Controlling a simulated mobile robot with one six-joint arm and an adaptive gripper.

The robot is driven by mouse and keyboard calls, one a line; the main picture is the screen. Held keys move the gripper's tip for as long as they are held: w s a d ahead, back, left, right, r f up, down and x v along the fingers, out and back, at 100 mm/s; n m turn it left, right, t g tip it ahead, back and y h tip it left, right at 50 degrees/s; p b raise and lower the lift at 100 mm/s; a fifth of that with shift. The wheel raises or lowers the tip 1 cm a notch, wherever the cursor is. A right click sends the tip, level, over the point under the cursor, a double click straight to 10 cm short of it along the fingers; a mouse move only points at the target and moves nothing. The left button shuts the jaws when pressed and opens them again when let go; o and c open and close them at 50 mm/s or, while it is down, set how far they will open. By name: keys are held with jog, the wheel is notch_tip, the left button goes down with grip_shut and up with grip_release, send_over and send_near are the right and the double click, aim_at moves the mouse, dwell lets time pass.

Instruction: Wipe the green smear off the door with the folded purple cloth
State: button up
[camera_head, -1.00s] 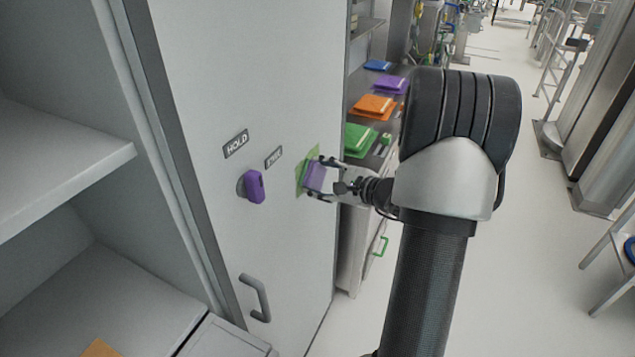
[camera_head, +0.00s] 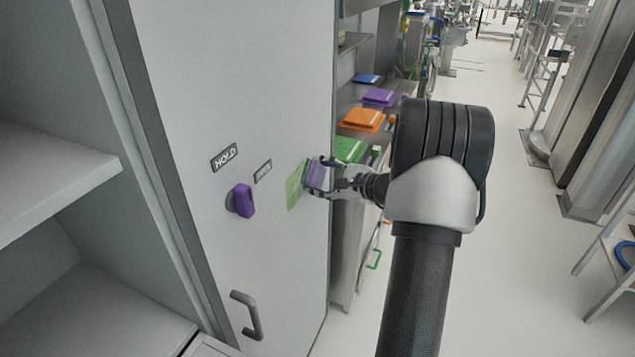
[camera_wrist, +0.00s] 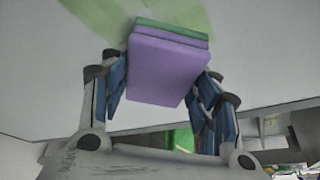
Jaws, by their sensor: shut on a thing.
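The green smear (camera_head: 295,187) is on the grey door (camera_head: 235,90), near its right edge. It also shows at the top of the wrist view (camera_wrist: 98,14). My gripper (camera_head: 319,180) is shut on the folded purple cloth (camera_head: 314,174), just right of the smear in the head view. In the wrist view the cloth (camera_wrist: 165,68) sits between the blue-padded fingers, and its far edge looks green. It is close against the door face, overlapping the smear's lower part in that view. I cannot tell how firmly it touches.
A purple knob (camera_head: 245,201), a HOLD label (camera_head: 223,157) and a grey handle (camera_head: 247,315) are on the door left of the smear. Right of the door, a shelf holds green (camera_head: 348,150), orange (camera_head: 362,119), purple (camera_head: 379,96) and blue (camera_head: 367,79) folded items.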

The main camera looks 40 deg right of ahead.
aim_at(298, 182)
jog(key=shift+d+b, duration=0.2)
jog(key=shift+b, duration=0.1)
jog(key=shift+a, duration=0.1)
jog(key=shift+s+a+b, duration=0.55)
jog(key=shift+a+b, duration=0.3)
jog(key=shift+a, duration=0.5)
jog(key=shift+s+a+b, duration=0.5)
jog(key=shift+a+b, duration=0.3)
jog(key=shift+a, duration=0.5)
jog(key=shift+s+a+b, duration=0.55)
jog(key=shift+a+b, duration=0.3)
jog(key=shift+a, duration=0.5)
jog(key=shift+s+a+b, duration=0.3)
jog(key=shift+a+b, duration=0.05)
jog(key=shift+a, duration=0.35)
jog(key=shift+s+a+b, duration=0.25)
jog(key=shift+a+b, duration=0.1)
jog(key=shift+a, duration=0.3)
jog(key=shift+s+a+r, duration=0.1)
jog(key=shift+s+a, duration=0.15)
jog(key=shift+a, duration=0.25)
jog(key=shift+s+a, duration=0.2)
jog(key=shift+a, duration=0.25)
